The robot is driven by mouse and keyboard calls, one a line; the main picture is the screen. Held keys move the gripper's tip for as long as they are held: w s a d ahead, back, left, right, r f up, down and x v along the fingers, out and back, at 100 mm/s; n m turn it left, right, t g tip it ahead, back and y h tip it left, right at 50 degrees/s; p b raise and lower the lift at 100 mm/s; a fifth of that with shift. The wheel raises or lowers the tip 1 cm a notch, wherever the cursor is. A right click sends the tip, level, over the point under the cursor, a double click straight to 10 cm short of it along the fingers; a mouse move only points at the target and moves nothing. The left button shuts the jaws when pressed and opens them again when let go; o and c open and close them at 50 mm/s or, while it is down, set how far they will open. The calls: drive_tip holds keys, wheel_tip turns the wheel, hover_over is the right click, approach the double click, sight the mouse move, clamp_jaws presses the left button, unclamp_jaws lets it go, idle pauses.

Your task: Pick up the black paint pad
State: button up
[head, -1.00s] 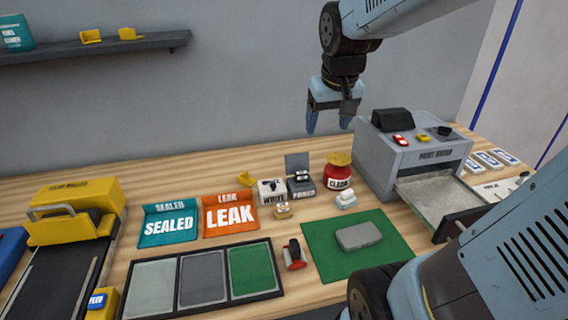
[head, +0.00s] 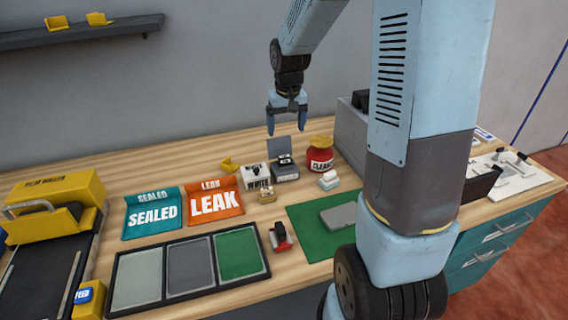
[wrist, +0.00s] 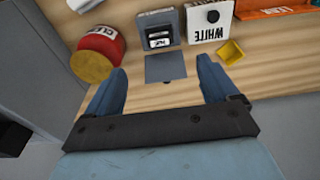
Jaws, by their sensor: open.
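The dark grey box (head: 285,175), which appears to be the black paint pad, stands on the wooden bench with its grey lid (head: 279,147) raised at the back. Its label is too small to read. In the wrist view the box (wrist: 158,38) is just beyond my fingertips, with the lid (wrist: 165,68) showing between them. My gripper (head: 286,128) is open and empty, pointing down above and behind the box, apart from it. It also shows in the wrist view (wrist: 162,72).
A white box marked WHITE (head: 255,178) stands close on the left, and a red CLEAN jar (head: 320,158) on the right. A small yellow tray (head: 228,165) is nearby. A grey machine (head: 350,125) is partly hidden by my arm. Bare wood lies behind the boxes.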

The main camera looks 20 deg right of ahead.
sight(284, 156)
drive_tip(key=f, duration=0.5)
drive_tip(key=w+f, duration=0.1)
drive_tip(key=f, duration=0.2)
drive_tip(key=shift+w+d+f, duration=0.1)
drive_tip(key=shift+w+f, duration=0.1)
drive_tip(key=shift+f, duration=0.75)
drive_tip(key=shift+w+a+f, duration=0.1)
drive_tip(key=shift+w+f, duration=0.15)
drive_tip(key=shift+f, duration=0.7)
drive_tip(key=shift+w+d+f, duration=0.1)
drive_tip(key=shift+w+f, duration=0.1)
drive_tip(key=shift+f, duration=0.75)
drive_tip(key=shift+c, duration=0.4)
drive_tip(key=c, duration=1.1)
drive_tip(key=shift+r, duration=0.6)
drive_tip(key=shift+c, duration=0.2)
drive_tip(key=s+r, duration=1.2)
drive_tip(key=s, duration=0.2)
